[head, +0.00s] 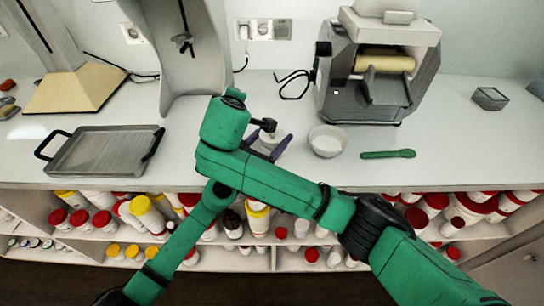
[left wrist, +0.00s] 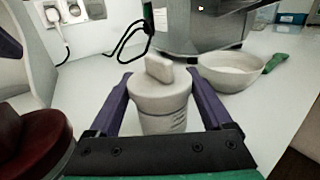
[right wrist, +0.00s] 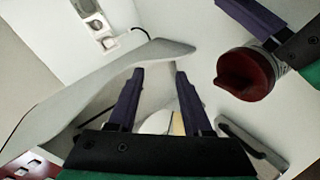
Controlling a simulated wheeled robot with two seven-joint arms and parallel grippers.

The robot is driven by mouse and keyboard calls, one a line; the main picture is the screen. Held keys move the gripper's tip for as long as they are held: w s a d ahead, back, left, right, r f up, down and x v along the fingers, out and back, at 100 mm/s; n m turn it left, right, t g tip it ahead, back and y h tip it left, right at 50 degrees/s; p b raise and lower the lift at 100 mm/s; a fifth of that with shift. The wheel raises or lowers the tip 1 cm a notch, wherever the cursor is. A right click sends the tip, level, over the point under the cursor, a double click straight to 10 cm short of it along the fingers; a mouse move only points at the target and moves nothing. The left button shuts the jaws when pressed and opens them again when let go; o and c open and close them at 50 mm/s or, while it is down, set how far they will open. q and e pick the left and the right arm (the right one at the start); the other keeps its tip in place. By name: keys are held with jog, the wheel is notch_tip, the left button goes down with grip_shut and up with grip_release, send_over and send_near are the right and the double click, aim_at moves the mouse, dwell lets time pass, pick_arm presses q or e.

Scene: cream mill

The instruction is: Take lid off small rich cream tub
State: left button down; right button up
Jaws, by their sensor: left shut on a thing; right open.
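A small white tub (left wrist: 163,122) with printed text stands upright between the two purple fingers of my left gripper (left wrist: 158,78), which is shut on it. Its white lid (left wrist: 160,92) with a raised knob is on top. In the head view my left gripper (head: 268,147) is over the counter, partly covered by green arm links. My right gripper (right wrist: 160,72) is open with nothing seen between its fingertips. A dark red lid (right wrist: 247,75) with a knob shows close by at upper right in the right wrist view, and a dark red thing (left wrist: 32,145) at lower left in the left wrist view.
A white bowl (head: 327,142) and a green spatula (head: 388,154) lie right of my left gripper. A roller mill (head: 375,75) stands behind them. A grey tray (head: 103,152) is at the left. Shelves of bottles are below the counter edge.

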pick_arm(q)
jog(key=shift+s, duration=0.1)
pick_arm(e)
jog(key=s+d+r+m+t+h, duration=0.1)
jog(key=s+d+m+t+h, duration=0.15)
jog(key=s+d+m, duration=0.9)
pick_arm(q)
jog(key=shift+d+r, duration=0.1)
pick_arm(e)
notch_tip(320, 180, down, 5)
jog(key=s+a+m, duration=0.2)
jog(key=s, duration=0.1)
jog(key=shift+m+t+y, duration=0.25)
jog(key=shift+t+y, duration=0.2)
jog(key=w, duration=0.4)
jog(key=w+f, duration=0.1)
jog(key=w, duration=0.3)
jog(key=w+f, duration=0.1)
jog(key=w, duration=0.3)
jog(key=shift+d, duration=0.1)
jog(key=shift+s, duration=0.1)
jog(key=shift+c, duration=0.3)
grip_shut()
